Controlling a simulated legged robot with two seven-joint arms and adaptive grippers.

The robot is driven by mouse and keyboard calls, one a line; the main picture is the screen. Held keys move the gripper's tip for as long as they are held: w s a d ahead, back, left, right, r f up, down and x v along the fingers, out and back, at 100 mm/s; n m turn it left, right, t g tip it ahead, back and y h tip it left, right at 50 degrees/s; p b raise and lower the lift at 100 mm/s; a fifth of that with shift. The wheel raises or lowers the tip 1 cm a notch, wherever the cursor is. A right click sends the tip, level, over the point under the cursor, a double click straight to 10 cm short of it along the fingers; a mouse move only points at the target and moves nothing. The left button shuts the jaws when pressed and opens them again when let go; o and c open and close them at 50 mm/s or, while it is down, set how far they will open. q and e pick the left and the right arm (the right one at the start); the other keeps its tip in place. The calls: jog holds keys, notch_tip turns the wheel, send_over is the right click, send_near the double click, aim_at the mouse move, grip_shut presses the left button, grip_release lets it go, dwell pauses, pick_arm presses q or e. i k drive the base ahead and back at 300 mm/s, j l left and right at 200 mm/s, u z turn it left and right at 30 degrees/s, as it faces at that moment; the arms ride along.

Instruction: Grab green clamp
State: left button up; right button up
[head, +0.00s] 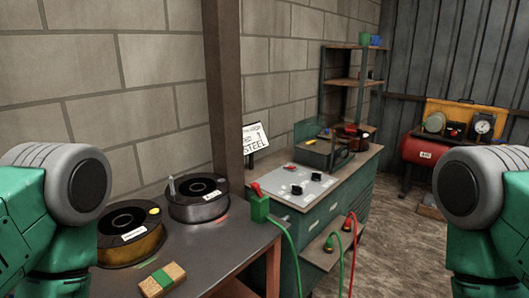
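A green clamp-like block (260,208) stands upright at the right edge of the dark table (210,262). A red piece (256,190) sits at its top; I cannot tell whether it is part of the same thing. A green cable (294,255) hangs from beside the block, over the table's edge. Neither of my grippers is in view. Only green and grey parts of my arms show at the left and right edges.
Two wire spools (198,202) (130,228) and a wooden block with a green band (162,279) lie on the table. A green cabinet (325,215) with a control panel stands behind, with green and red plugs. A red compressor (424,153) stands at the back right.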

aim_at(259, 207)
jog(key=i+l+u, duration=0.15)
jog(key=u, duration=0.3)
jog(key=i+l+u, duration=0.1)
jog(key=u, duration=0.35)
jog(key=l+u, duration=0.45)
jog(key=i+l+u, duration=0.1)
jog(key=u, duration=0.35)
